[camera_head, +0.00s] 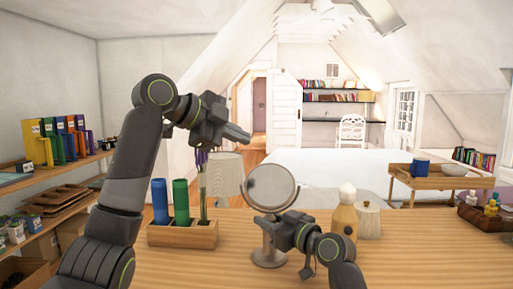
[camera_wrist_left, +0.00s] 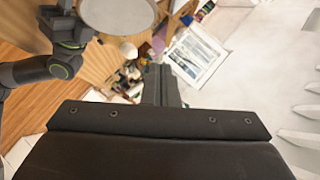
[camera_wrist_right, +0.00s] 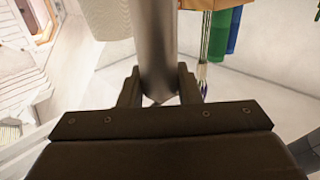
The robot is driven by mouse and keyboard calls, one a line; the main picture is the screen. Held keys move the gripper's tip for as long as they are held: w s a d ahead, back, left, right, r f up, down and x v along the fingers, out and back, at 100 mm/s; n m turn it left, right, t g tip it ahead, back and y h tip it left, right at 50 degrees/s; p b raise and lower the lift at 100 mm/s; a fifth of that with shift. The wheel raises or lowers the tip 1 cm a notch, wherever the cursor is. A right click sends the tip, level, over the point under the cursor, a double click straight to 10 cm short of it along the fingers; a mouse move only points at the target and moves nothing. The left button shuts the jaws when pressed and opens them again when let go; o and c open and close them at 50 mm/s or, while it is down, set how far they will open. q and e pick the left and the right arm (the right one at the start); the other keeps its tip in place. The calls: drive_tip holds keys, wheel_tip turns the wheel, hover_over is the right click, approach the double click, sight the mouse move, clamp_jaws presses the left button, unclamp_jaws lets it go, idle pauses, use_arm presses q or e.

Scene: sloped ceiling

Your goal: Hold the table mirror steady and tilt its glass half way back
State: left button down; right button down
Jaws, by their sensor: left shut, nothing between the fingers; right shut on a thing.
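A wooden holder (camera_head: 182,236) with blue and green tubes stands left of the mirror. A pale ribbed lamp shade (camera_head: 225,174) is behind it. The front right tabletop is clear.

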idle(0.4)
drive_tip(key=c, duration=1)
unclamp_jaws()
drive_tip(key=shift+o, duration=0.2)
drive_tip(key=v, duration=1.2)
